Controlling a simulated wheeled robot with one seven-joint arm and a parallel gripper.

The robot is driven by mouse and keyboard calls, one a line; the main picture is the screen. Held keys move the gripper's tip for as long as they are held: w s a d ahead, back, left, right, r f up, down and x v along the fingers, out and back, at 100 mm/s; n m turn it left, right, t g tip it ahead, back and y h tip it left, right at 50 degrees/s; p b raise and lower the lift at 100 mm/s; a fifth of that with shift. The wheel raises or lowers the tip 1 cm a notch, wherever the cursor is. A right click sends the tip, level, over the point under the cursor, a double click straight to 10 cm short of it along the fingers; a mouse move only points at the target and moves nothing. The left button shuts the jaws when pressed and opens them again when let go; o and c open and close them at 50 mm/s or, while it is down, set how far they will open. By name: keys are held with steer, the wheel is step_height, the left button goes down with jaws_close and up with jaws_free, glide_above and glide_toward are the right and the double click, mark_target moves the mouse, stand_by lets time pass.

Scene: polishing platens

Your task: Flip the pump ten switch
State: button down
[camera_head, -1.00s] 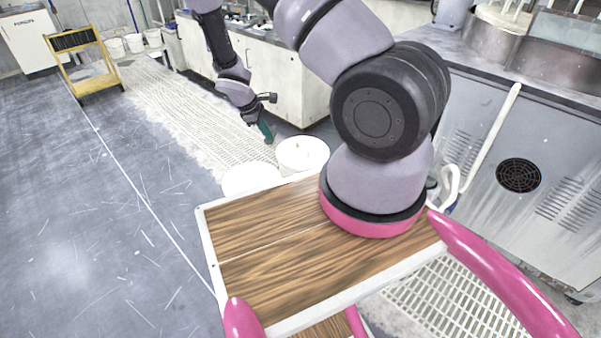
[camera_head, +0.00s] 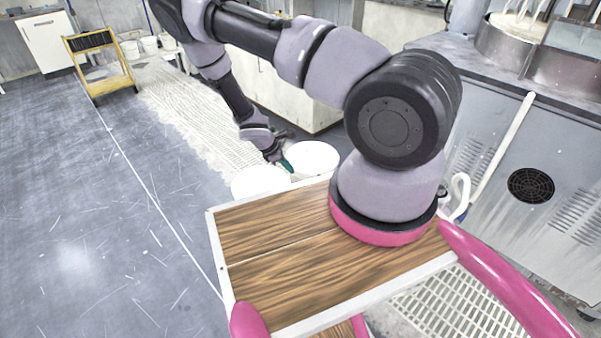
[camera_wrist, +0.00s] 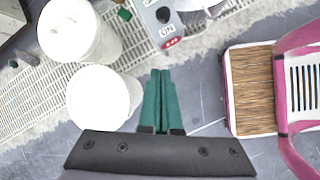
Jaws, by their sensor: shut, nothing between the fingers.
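I cannot pick out a switch marked pump ten in either view. My gripper (camera_wrist: 160,72) has green fingers that are together and empty, pointing toward that box with a gap between. In the head view my gripper (camera_head: 287,164) hangs low beside two white buckets, partly hidden by its wrist.
One white bucket (camera_head: 313,157) stands right of the other bucket (camera_head: 258,181); both show left of my fingers in the wrist view. A steel bench (camera_head: 490,130) is at right, a white cabinet (camera_head: 325,105) behind, and a yellow cart (camera_head: 112,85) far left. Floor at left is open.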

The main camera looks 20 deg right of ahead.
steer(key=d+f, duration=0.7)
steer(key=d, duration=0.1)
steer(key=shift+s+d, duration=0.15)
steer(key=shift+s, duration=0.15)
